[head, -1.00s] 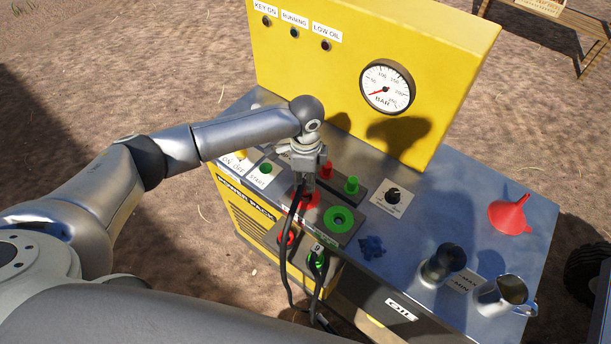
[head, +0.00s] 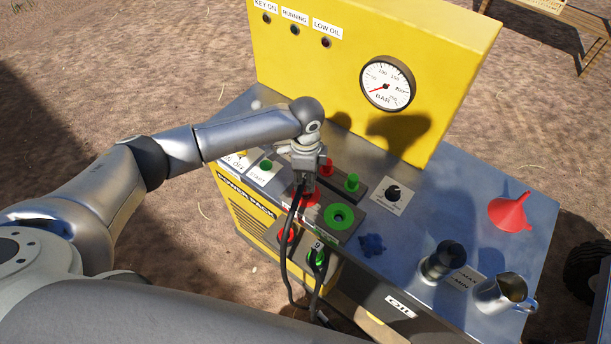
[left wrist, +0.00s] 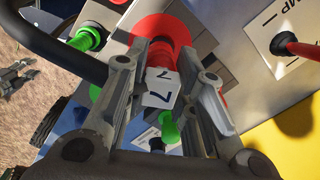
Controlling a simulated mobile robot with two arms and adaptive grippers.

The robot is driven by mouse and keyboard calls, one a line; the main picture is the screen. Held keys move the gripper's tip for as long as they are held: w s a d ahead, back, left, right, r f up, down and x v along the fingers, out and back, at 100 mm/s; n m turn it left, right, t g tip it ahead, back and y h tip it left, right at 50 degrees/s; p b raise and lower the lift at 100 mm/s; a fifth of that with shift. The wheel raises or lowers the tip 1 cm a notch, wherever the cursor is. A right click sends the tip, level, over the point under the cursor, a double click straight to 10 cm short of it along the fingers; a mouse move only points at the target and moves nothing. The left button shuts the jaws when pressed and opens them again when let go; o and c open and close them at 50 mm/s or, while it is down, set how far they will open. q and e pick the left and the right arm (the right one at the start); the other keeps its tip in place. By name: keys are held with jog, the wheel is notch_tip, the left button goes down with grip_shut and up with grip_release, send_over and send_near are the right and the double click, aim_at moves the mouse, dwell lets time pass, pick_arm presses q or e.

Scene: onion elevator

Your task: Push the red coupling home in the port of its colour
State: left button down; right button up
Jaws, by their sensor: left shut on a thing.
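My left gripper (head: 305,184) is over the coupling block on the power pack and points down at the red port. It is shut on the red coupling (left wrist: 178,58), which shows between the fingers in the left wrist view with a white tag (left wrist: 160,92) marked 7. The coupling is lined up with the red port ring (left wrist: 158,27) and appears to reach it; I cannot tell how deep it sits. In the head view the gripper hides most of the red ring (head: 311,199). The green port (head: 340,216) is just to the right and has an open centre. My right gripper is not in view.
A green coupling (head: 317,258) with a black hose hangs at the front. Red and green knobs (head: 352,182) stand behind the ports. A blue knob (head: 372,244), red funnel (head: 511,213), dark cup (head: 442,261) and metal jug (head: 503,291) stand to the right.

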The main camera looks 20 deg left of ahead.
pick_arm(q)
jog(key=shift+p, duration=0.35)
jog(key=shift+s+d+f+p, duration=0.1)
jog(key=shift+f+p, duration=0.65)
jog(key=shift+p, duration=0.05)
dwell(3.9)
jog(key=c, duration=1.1)
grip_release()
jog(key=o, duration=0.4)
jog(key=shift+c, duration=0.2)
jog(key=shift+r, duration=0.2)
notch_tip(320, 180, up, 2)
jog(key=p, duration=0.2)
jog(key=shift+r+p, duration=0.2)
jog(key=shift+p, duration=0.2)
jog(key=shift+r, duration=2.2)
